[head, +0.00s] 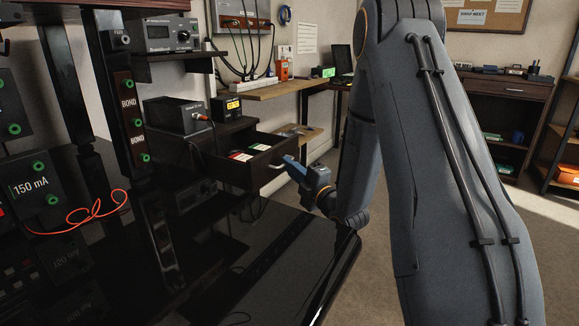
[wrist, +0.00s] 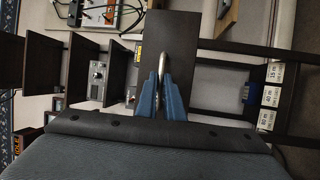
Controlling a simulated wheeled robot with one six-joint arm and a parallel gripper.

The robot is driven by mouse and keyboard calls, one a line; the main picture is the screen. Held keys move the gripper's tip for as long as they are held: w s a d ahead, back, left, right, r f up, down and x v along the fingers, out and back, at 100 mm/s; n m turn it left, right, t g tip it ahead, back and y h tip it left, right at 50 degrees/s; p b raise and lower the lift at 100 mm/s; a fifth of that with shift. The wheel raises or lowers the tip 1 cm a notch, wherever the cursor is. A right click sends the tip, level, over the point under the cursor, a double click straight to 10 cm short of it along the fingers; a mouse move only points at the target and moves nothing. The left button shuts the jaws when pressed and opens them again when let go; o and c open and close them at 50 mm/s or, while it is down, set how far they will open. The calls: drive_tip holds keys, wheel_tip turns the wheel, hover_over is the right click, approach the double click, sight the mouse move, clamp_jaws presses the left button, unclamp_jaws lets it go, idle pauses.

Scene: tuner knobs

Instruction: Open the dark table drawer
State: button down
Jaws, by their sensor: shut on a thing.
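The dark table drawer (head: 236,172) stands pulled out from its cabinet, and its inside shows from above. Small red, white and green items (head: 250,150) lie in it. Its pale metal handle (head: 277,166) is on the front panel. My gripper (head: 291,164) reaches the handle from the right, its blue fingers shut on it. In the wrist view the handle (wrist: 163,62) sits between the tips of my gripper (wrist: 162,80), against the dark drawer front (wrist: 172,28). The fingers hide part of the handle.
A glossy black tabletop (head: 230,265) with an orange wire (head: 95,210) fills the lower left. A grey instrument (head: 176,116) and a meter with a yellow display (head: 228,108) stand above the drawer. Open carpet (head: 545,240) lies at the right.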

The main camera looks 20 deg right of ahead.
drive_tip(key=c, duration=1.9)
unclamp_jaws()
drive_tip(key=p+v, duration=0.1)
drive_tip(key=v, duration=0.6)
drive_tip(key=shift+s, duration=0.35)
drive_tip(key=shift+d+f, duration=0.1)
drive_tip(key=shift+d, duration=0.15)
